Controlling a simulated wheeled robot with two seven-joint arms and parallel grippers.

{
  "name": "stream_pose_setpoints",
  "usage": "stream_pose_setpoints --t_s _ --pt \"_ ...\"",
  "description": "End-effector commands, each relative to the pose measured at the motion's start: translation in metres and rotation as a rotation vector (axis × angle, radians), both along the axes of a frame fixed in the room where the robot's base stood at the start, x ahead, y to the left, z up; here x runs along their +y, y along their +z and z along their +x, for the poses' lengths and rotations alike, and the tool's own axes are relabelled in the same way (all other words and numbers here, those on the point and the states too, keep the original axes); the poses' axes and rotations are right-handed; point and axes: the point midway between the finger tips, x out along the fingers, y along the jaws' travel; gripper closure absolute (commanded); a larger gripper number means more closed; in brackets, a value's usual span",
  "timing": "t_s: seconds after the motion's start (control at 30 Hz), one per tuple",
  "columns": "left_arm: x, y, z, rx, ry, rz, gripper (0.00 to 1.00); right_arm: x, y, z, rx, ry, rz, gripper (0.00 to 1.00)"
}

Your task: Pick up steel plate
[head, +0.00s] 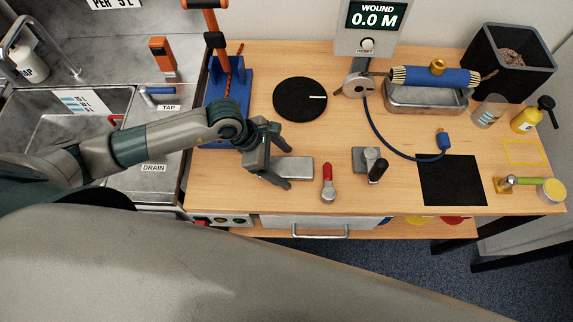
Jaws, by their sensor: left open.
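The steel plate (296,167) is a flat light-grey rectangle lying on the wooden bench near its front edge. My left gripper (284,159) is open, with its fingers over and beside the left end of the plate. The fingers hide that end, and I cannot tell whether they touch it. My right gripper is not in view.
A red-handled tool (328,183) lies just right of the plate, and a grey clamp block with a black handle (369,163) stands farther right. A black disc (300,99) lies behind. A black mat (452,180) is at right. A sink (62,125) is at left.

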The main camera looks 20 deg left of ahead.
Motion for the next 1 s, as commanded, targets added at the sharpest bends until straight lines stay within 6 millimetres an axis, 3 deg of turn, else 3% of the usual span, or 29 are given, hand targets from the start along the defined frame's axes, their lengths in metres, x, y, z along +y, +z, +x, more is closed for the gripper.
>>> stream_pose_setpoints --t_s 0.33,0.6,0.67,1.0 --pt "0.0003 -0.0001 -0.0001 0.0 0.0 0.0 0.23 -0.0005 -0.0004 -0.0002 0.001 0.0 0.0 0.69" --pt "0.0004 0.0001 -0.0002 0.0 0.0 0.0 0.88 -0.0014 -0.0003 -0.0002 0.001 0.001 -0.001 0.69" --pt "-0.0004 0.002 0.0008 -0.003 0.0 -0.002 0.99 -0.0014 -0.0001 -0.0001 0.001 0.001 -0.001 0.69" --pt "-0.0003 0.0033 0.0011 -0.003 0.0 -0.002 0.99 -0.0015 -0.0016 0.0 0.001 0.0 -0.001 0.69"
